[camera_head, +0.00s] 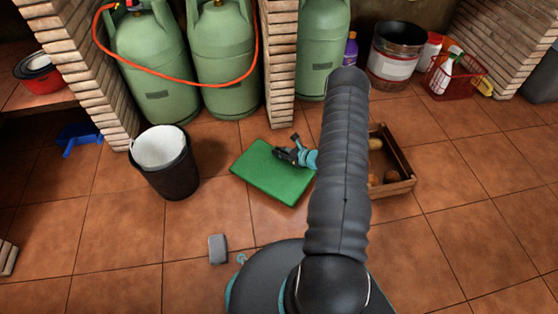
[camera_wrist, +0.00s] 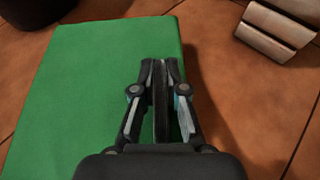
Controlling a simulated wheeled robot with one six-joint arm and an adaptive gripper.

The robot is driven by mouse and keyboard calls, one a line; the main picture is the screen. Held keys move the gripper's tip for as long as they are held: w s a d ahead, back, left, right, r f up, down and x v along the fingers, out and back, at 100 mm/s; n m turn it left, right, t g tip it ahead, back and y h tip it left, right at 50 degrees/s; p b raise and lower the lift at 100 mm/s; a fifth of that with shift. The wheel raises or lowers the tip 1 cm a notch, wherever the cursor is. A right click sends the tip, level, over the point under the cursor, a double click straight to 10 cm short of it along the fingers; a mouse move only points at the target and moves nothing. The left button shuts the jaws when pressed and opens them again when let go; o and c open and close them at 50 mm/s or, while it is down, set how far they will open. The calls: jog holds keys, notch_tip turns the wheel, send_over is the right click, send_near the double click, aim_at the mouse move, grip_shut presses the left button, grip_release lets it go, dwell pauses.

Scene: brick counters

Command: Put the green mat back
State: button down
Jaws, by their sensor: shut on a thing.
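The green mat (camera_head: 268,178) is a flat rectangle low over the floor tiles in the middle of the head view. I cannot tell whether it rests fully on the floor. It also fills the left half of the wrist view (camera_wrist: 75,85). My gripper (camera_head: 283,153) is at the mat's upper right edge, pointing left. In the wrist view my gripper (camera_wrist: 160,68) has its fingers close together over the mat, near its right edge. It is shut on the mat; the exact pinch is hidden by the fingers. My arm hides part of the floor to the right.
A black bucket (camera_head: 175,180) stands left of the mat. Green gas cylinders (camera_head: 225,65) and a brick pillar (camera_head: 281,70) stand behind. A wooden crate (camera_head: 400,187) is right of my arm. A small grey block (camera_head: 217,249) lies in front. Floor at left front is clear.

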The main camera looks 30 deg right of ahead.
jog(key=shift+f+b, duration=0.35)
jog(key=shift+f, duration=1.6)
jog(key=shift+f, duration=0.15)
jog(key=c, duration=1.2)
grip_release()
